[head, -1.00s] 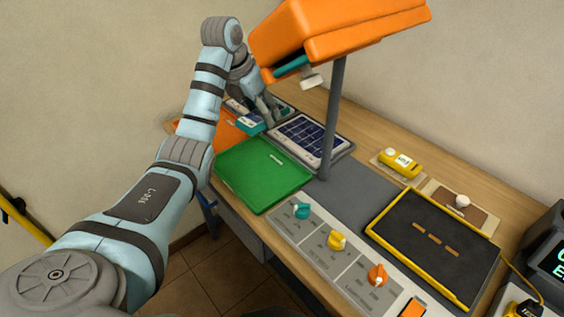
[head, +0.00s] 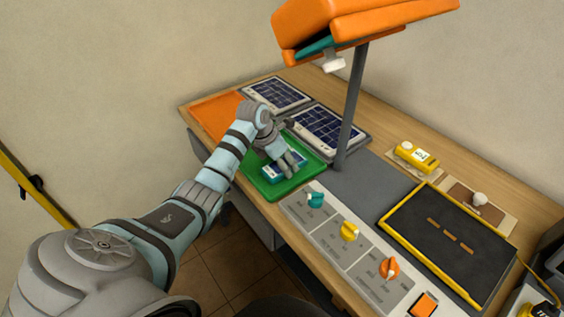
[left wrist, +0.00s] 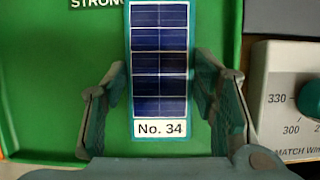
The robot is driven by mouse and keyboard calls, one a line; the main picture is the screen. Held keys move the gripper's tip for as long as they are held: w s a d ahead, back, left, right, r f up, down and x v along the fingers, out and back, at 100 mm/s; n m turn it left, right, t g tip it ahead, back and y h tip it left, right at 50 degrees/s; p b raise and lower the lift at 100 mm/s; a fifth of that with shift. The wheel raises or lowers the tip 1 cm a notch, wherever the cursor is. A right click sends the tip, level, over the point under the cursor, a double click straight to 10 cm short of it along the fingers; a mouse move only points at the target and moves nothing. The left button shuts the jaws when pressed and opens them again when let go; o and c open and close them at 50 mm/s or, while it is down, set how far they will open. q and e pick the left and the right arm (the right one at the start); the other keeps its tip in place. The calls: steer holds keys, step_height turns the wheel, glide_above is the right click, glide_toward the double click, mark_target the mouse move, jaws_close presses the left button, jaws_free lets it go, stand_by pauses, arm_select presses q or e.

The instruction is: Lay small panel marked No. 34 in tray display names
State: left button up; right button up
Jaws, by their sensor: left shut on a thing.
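My left gripper (head: 288,164) is shut on the small teal-edged solar panel (head: 270,174). The panel is over the green tray (head: 270,191), within its rim. In the left wrist view the panel (left wrist: 160,60) has dark blue cells and a white label reading "No. 34", and lies between the two fingers. The green tray (left wrist: 50,75) fills most of that view, with lettering partly cut off, "STRONG". I cannot tell whether the panel touches the tray floor. My right gripper is out of view.
An orange tray (head: 210,110) lies beyond the green one. Two larger solar panels (head: 276,92) (head: 328,130) lie behind. A lamp post (head: 353,110) stands close right of the green tray. A knob panel (head: 335,245) lies nearer. The display at the right edge is cut off.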

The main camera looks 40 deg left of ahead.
arm_select(q)
steer(key=shift+f, duration=0.1)
steer(key=o, duration=1.4)
steer(key=shift+r, duration=0.4)
steer(key=p+v, duration=0.1)
steer(key=v, duration=1)
steer(key=shift+s+r, duration=0.25)
steer(key=shift+a, duration=0.1)
